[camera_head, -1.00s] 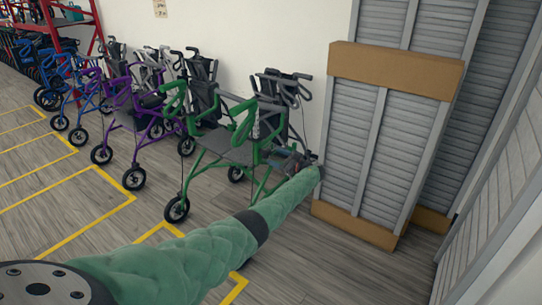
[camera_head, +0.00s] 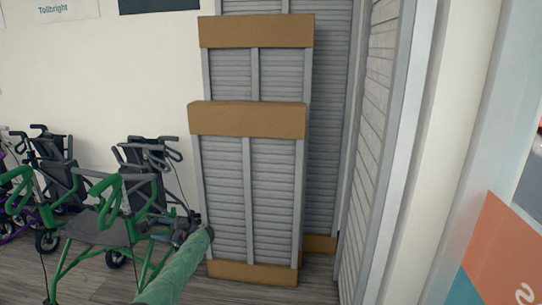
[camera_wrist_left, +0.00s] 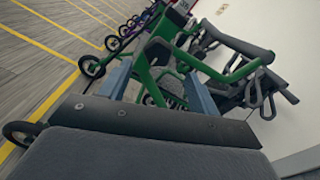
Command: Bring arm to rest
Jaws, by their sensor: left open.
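My left arm, in a green quilted sleeve, comes in from the bottom of the head view. Its gripper (camera_head: 188,228) is small and partly hidden at the sleeve's end, close to the green rollator (camera_head: 92,232) in the picture. In the left wrist view the two blue-grey fingers (camera_wrist_left: 160,84) stand apart, open, with nothing held between them. The green rollator's frame (camera_wrist_left: 143,72) shows beyond and between the fingers. Whether the fingers touch it, I cannot tell. My right gripper is in no view.
Grey louvred shutter panels with brown end strips (camera_head: 247,120) lean on the wall right of the gripper. A dark folded rollator (camera_head: 150,160) stands behind the green one. More rollators and yellow floor lines (camera_wrist_left: 45,108) show in the wrist view.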

